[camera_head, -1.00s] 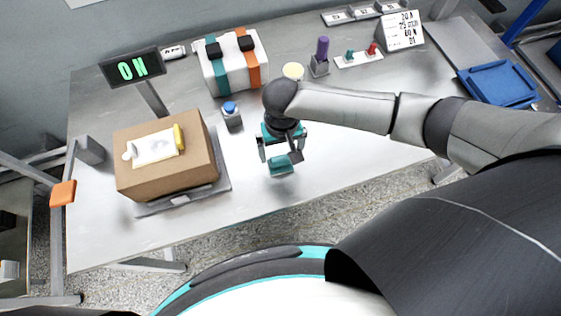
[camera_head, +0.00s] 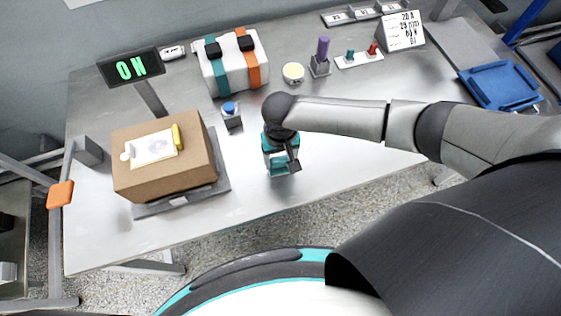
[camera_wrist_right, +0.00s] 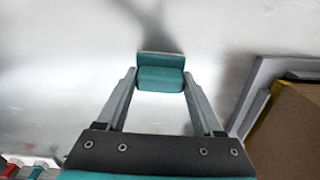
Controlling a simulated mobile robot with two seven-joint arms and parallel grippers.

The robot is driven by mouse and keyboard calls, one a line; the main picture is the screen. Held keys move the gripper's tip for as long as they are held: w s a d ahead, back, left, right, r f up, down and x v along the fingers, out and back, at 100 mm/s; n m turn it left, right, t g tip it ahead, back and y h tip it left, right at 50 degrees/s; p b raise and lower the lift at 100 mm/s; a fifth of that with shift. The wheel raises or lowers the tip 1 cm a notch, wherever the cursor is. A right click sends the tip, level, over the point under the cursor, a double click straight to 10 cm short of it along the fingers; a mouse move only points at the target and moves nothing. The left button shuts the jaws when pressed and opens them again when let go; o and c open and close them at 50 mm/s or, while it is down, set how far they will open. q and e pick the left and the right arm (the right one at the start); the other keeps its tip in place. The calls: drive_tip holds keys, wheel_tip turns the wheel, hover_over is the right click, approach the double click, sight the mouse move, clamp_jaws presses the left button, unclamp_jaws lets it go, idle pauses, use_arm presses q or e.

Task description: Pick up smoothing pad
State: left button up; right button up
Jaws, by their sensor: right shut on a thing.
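The smoothing pad is a small teal block (camera_wrist_right: 161,79) with a thin plate along its far edge, seen between the fingertips in the right wrist view. In the head view the pad (camera_head: 278,171) is at the front middle of the table, partly hidden by a finger. My right gripper (camera_head: 282,167) is above the table and shut on the pad, one finger on each side in the right wrist view (camera_wrist_right: 160,82). I cannot tell whether the pad still touches the table. My left gripper is not in view.
A cardboard box (camera_head: 150,180) on a grey base stands left of the gripper. A blue-topped button (camera_head: 230,109) and a strapped white case (camera_head: 234,67) are behind. A round yellowish disc (camera_head: 293,72) and a purple-handled tool (camera_head: 322,52) are farther back. The front middle table is clear.

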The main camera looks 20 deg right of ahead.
sight(281, 159)
drive_tip(key=c, duration=0.6)
wheel_tip(281, 159, up, 20)
drive_tip(key=p, duration=0.4)
